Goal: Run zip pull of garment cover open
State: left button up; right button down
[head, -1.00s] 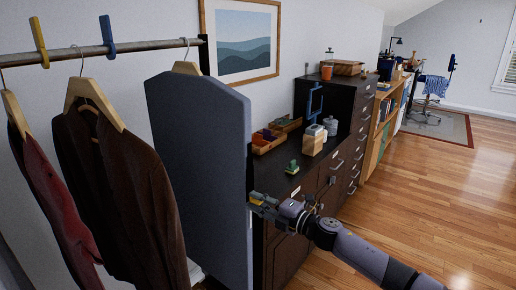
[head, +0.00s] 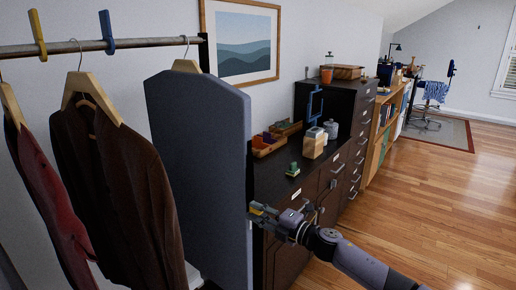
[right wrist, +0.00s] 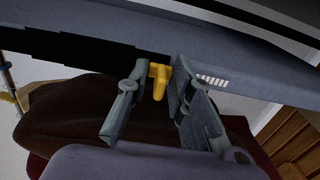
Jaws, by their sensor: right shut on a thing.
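The garment cover (head: 200,140) is a tall grey-blue slab hanging from the rail at the right end of the clothes. It also shows across the top of the right wrist view (right wrist: 235,50), with a dark band along its edge. The yellow zip pull (right wrist: 158,80) sits at that edge. My right gripper (head: 258,211) is at the right edge of the cover, low down. In the right wrist view its two fingers (right wrist: 155,88) stand on both sides of the zip pull and are shut on it. My left gripper is not in view.
A red garment (head: 50,200) and a dark brown jacket (head: 125,190) hang left of the cover on the rail (head: 140,43). A dark cabinet (head: 275,175) with trays and small items stands close behind my right gripper. Wooden floor (head: 440,200) is clear at right.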

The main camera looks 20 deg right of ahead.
aim_at(250, 228)
notch_tip(250, 228, down, 2)
jog(key=shift+f+b, duration=0.15)
jog(key=shift+b, duration=0.55)
jog(key=shift+f+b, duration=2.35)
jog(key=shift+f, duration=0.6)
jog(key=c, duration=1.5)
grip_release()
jog(key=shift+r, duration=0.15)
